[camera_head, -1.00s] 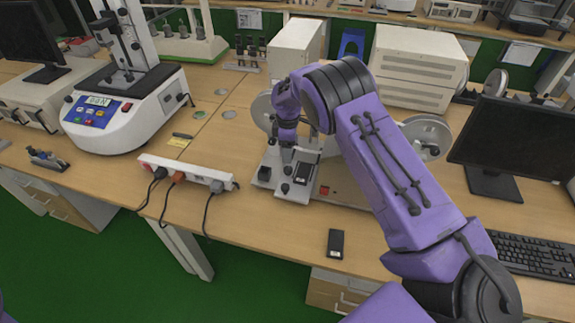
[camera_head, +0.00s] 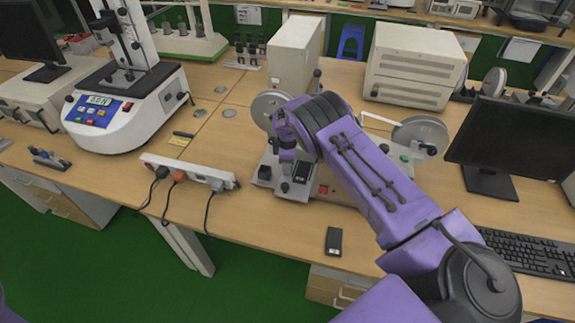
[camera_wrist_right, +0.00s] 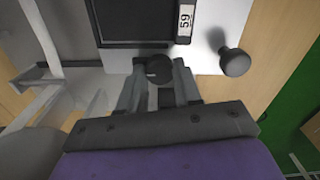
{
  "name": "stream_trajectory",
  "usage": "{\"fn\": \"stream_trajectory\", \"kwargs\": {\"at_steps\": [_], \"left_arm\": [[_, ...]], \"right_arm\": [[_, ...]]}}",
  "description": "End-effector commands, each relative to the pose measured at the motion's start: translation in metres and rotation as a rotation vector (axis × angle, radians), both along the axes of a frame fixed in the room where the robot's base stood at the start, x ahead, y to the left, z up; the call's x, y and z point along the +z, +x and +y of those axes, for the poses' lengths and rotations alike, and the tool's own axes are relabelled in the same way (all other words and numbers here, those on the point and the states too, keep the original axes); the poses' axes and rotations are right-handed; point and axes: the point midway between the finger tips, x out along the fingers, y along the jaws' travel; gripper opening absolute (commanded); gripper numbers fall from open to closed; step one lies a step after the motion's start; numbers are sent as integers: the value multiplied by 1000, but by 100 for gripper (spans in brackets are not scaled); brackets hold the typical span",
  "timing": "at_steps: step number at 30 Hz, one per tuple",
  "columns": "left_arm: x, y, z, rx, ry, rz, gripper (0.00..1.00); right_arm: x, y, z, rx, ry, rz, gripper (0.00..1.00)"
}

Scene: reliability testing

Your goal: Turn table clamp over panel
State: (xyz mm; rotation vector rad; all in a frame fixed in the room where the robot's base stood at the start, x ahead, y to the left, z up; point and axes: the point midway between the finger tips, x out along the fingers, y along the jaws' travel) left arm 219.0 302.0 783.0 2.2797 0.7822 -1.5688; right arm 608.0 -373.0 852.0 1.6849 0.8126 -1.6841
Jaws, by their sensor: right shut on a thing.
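My right gripper (camera_head: 287,170) reaches down over the table-top tester. In the right wrist view its fingers (camera_wrist_right: 158,85) are shut on a round black clamp knob (camera_wrist_right: 158,68). The knob sits at the edge of a dark rectangular panel (camera_wrist_right: 133,22), beside a white label reading 59. The panel also shows in the head view (camera_head: 303,172), on a light metal plate (camera_head: 292,194). A second black knob (camera_wrist_right: 235,62) stands to the right in the wrist view. The clamp's body is mostly hidden by the gripper. My left gripper is out of view.
Grey discs (camera_head: 421,134) stand on the tester, partly behind my arm. A power strip (camera_head: 188,172) lies to the left, with cables over the table edge. A black phone-like object (camera_head: 333,241) lies near the front. A monitor (camera_head: 515,145) and keyboard (camera_head: 535,256) are at right.

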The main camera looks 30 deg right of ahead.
Motion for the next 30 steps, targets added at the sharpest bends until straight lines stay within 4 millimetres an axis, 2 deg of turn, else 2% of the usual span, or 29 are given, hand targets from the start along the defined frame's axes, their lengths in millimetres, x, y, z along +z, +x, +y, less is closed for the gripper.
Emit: {"fn": "stream_trajectory", "kwargs": {"at_steps": [11,21,30], "left_arm": [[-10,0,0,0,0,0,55],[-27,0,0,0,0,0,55],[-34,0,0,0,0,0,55]], "right_arm": [[-1,0,0,-109,0,-1,3],[-1,1,-1,-401,0,-1,3],[0,0,-1,-685,0,-1,3]]}}
